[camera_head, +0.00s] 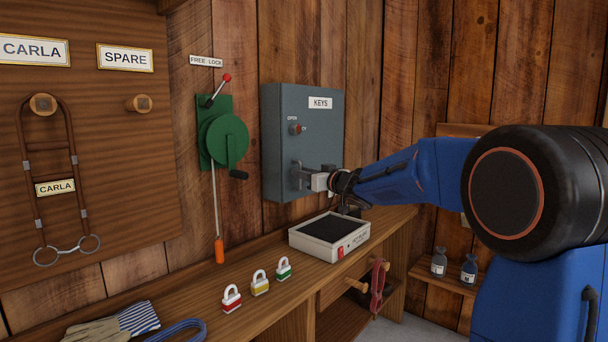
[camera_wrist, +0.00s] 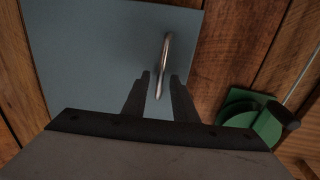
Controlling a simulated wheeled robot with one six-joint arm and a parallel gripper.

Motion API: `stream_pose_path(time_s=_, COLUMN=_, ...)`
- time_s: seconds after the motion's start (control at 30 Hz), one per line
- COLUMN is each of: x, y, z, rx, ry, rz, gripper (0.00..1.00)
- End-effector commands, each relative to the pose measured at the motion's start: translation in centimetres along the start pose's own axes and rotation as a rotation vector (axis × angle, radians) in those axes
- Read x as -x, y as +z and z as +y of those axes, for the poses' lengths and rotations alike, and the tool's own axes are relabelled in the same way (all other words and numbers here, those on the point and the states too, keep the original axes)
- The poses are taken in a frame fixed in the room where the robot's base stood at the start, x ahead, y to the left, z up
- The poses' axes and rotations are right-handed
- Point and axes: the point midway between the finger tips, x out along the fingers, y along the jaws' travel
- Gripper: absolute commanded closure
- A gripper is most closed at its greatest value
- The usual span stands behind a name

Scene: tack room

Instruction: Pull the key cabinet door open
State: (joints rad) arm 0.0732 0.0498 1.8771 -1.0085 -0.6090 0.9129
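The blue-grey key cabinet (camera_head: 318,135) hangs on the plank wall, and its door looks shut. The door carries a KEYS label (camera_head: 320,103) and a small knob (camera_head: 297,129) beside the word OPEN. A metal bar handle (camera_head: 297,174) is low on the door; it also shows in the wrist view (camera_wrist: 165,55). My gripper (camera_head: 317,181) is at this handle. In the wrist view its two dark fingers (camera_wrist: 160,78) are apart, one on each side of the handle's near end, with gaps visible. No grip on the handle shows.
A white box with a dark top (camera_head: 330,232) stands on the bench below the cabinet. Several coloured padlocks (camera_head: 260,283) stand to its left. A green crank wheel (camera_head: 226,139) with a lever is on the wall left of the cabinet.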

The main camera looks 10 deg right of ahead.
Motion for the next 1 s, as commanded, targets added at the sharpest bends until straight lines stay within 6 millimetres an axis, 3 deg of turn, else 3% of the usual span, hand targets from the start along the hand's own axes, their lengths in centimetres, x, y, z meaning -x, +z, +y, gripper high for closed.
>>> stream_pose_path(time_s=0.03, x=0.01, y=0.0, z=0.0, rx=0.0, ry=0.0, rz=0.0, gripper=0.87)
stream_pose_path(time_s=0.1, x=0.01, y=0.0, z=0.0, rx=0.0, ry=0.0, rz=0.0, gripper=1.0)
stream_pose_path(time_s=1.0, x=0.02, y=0.0, z=0.01, rx=0.0, ry=0.0, rz=0.0, gripper=1.0)
